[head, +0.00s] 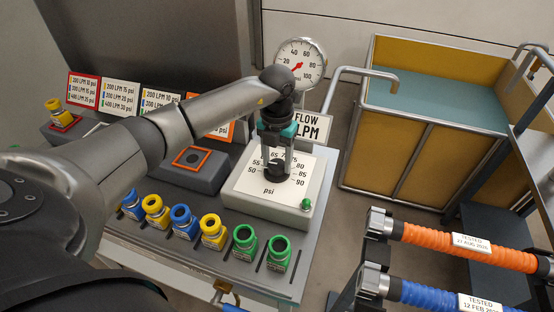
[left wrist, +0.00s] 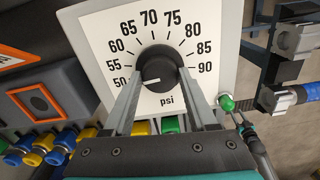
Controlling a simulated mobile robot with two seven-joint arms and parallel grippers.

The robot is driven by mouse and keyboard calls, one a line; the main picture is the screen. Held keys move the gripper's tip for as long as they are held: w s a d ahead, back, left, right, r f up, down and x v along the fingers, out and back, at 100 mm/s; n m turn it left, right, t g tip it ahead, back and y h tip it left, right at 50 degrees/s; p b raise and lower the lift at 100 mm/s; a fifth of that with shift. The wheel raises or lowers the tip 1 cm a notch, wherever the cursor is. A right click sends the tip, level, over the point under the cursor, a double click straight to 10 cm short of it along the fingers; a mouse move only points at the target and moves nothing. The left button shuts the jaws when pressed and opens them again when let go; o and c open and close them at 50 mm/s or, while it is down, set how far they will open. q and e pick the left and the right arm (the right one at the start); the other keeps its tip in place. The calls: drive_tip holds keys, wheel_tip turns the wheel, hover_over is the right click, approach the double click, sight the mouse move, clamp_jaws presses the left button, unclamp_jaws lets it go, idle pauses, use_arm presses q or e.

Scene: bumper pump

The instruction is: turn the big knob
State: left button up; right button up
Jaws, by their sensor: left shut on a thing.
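The big knob (head: 277,173) is black and round and sits on a white dial plate (head: 247,183) marked in psi from 50 to 90. My left gripper (head: 276,165) reaches down over it and is shut on the knob. The left wrist view shows the knob (left wrist: 159,66) between the two fingers of the left gripper (left wrist: 160,76). A short white mark on the knob shows at its lower left, toward the 50 side. The fingers hide part of the knob's sides.
A green button (head: 306,204) sits at the dial box's corner. Blue, yellow and green couplings (head: 213,232) stand along the panel's front. A round gauge (head: 300,64) and a bent pipe (head: 350,72) are behind. Orange and blue hoses (head: 470,246) lie at the right.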

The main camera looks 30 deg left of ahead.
sight(277, 164)
use_arm(q)
drive_tip(key=m+b, duration=0.1)
drive_tip(key=m, duration=0.4)
drive_tip(key=m+b, duration=0.1)
drive_tip(key=m, duration=0.3)
drive_tip(key=shift+m, duration=0.4)
drive_tip(key=m+b, duration=0.1)
drive_tip(key=m, duration=0.7)
drive_tip(key=shift+m+b, duration=0.3)
drive_tip(key=shift+b, duration=0.1)
drive_tip(key=shift+w+r+m, duration=0.1)
drive_tip(key=shift+m, duration=0.2)
drive_tip(key=o, duration=1.4)
drive_tip(key=shift+c, duration=0.2)
wheel_tip(277, 164, up, 15)
drive_tip(key=p, duration=0.2)
